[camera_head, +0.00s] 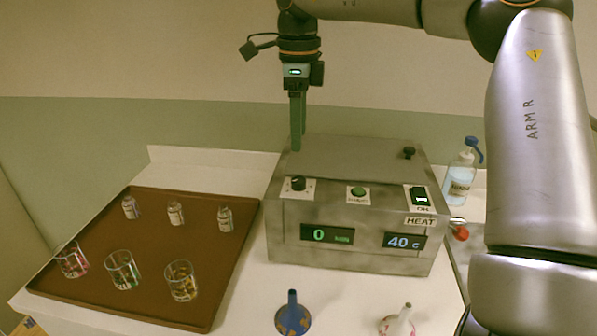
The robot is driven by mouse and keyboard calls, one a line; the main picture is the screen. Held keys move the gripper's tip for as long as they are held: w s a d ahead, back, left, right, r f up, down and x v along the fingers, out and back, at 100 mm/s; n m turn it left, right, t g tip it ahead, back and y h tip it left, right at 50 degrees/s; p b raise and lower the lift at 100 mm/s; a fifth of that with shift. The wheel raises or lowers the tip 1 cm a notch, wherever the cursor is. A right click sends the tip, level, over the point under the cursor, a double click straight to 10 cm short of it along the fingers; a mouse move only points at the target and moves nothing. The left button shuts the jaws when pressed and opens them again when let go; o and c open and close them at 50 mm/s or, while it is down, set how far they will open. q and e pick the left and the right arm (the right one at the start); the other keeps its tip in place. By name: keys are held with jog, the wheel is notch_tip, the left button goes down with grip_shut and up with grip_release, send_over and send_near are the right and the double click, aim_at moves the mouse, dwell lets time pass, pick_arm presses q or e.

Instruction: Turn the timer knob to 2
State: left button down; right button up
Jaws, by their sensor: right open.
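The timer knob (298,184) is a small black dial on a pale plate at the left of the sloped panel of a grey metal heater box (350,225). Its pointer setting is too small to read. A green display (327,235) below it reads 0, and a second display (404,241) reads 40 C. My right gripper (297,146) points down above and behind the knob, with its green fingers apart from it. It is open and holds nothing. My left gripper does not show.
A brown tray (120,300) with vials and glasses lies left. A wash bottle (460,178) stands right.

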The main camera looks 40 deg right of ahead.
aim_at(299, 179)
notch_tip(299, 179, down, 10)
jog(key=shift+r, duration=0.1)
dwell(0.4)
grip_shut()
dwell(0.3)
